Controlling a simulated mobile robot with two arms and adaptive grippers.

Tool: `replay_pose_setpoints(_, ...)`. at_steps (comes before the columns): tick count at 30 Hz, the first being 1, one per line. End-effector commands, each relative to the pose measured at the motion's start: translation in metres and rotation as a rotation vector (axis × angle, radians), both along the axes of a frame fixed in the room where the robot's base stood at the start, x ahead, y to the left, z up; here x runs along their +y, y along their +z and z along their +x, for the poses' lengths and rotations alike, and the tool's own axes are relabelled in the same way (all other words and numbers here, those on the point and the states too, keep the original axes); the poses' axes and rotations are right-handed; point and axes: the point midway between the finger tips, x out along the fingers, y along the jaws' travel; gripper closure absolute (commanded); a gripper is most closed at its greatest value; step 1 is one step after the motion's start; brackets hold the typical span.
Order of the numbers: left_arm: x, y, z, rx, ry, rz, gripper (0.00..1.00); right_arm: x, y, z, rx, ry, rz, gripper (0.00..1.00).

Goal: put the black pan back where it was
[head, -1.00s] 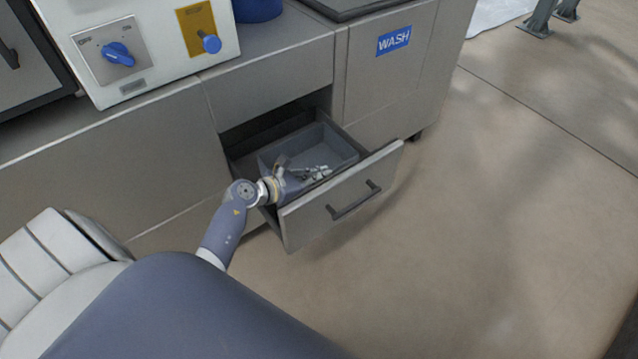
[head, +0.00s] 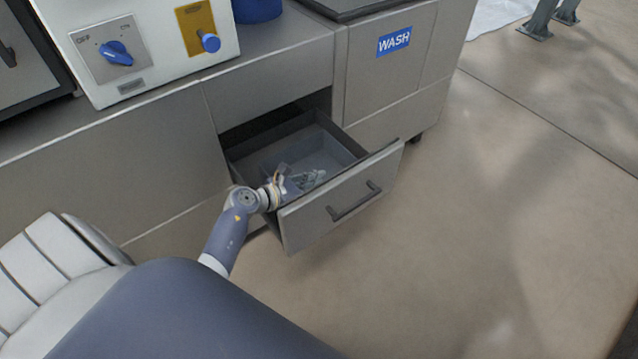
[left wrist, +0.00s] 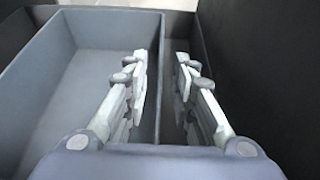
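The pan (head: 335,153) looks blue-grey rather than black, a rectangular open box. It sits low inside the pulled-out drawer (head: 318,222). My left gripper (head: 309,179) reaches down into the drawer over its left front part. In the left wrist view the pan (left wrist: 85,75) fills the left side and looks empty. The fingers of my left gripper (left wrist: 162,68) stand apart, one on each side of the pan's right wall, with gaps beside it. My right gripper is in neither view.
The drawer front with its handle (head: 354,201) juts into the aisle. A white control box (head: 140,45) with blue knobs sits on the counter. The floor (head: 500,230) to the right is clear.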

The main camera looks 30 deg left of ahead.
Motion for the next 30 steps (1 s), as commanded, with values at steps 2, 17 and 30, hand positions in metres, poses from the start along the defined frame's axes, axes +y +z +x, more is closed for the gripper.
replay_pose_setpoints(2,0.000,0.000,0.000,0.000,0.000,0.000,0.75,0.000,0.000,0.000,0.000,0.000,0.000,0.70)
replay_pose_setpoints(17,0.011,0.015,-0.028,0.003,-0.002,0.006,0.75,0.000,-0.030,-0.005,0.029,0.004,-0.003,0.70)
replay_pose_setpoints(30,0.037,0.045,-0.095,0.002,0.000,0.002,0.75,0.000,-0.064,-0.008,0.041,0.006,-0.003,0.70)
